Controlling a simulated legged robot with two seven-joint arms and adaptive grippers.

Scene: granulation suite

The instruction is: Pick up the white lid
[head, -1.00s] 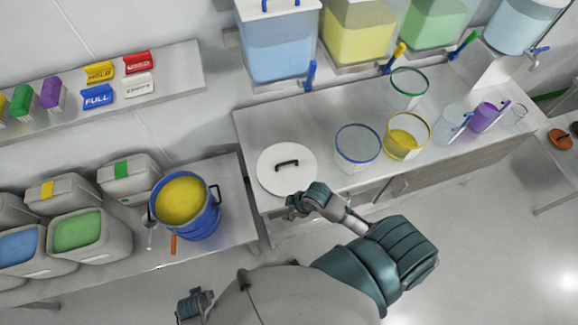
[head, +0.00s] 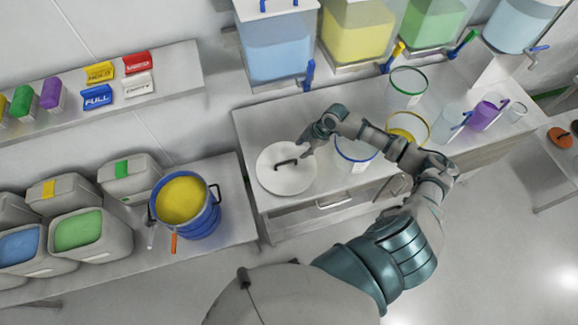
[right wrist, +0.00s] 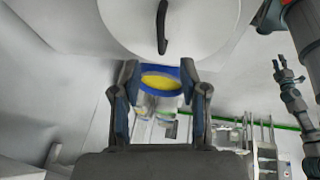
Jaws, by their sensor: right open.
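The round white lid (head: 278,180) with a black bar handle (head: 286,162) lies flat on the left end of the metal bench. My right gripper (head: 306,146) is open and empty over the lid's right side, close to the handle. In the right wrist view the lid (right wrist: 205,25) and its handle (right wrist: 162,28) fill the top, beyond the open fingertips (right wrist: 158,72). The handle is not between the fingers. Another gripper, apparently my left (right wrist: 281,72), shows small at the right of that view; its jaw opening is unclear.
A blue bucket of yellow powder (head: 182,200) stands on the lower bench at left. A blue-rimmed clear container (head: 356,167) and a yellow-rimmed one (head: 408,128) stand right of the lid, partly behind my right arm. Filled bins (head: 277,50) stand behind.

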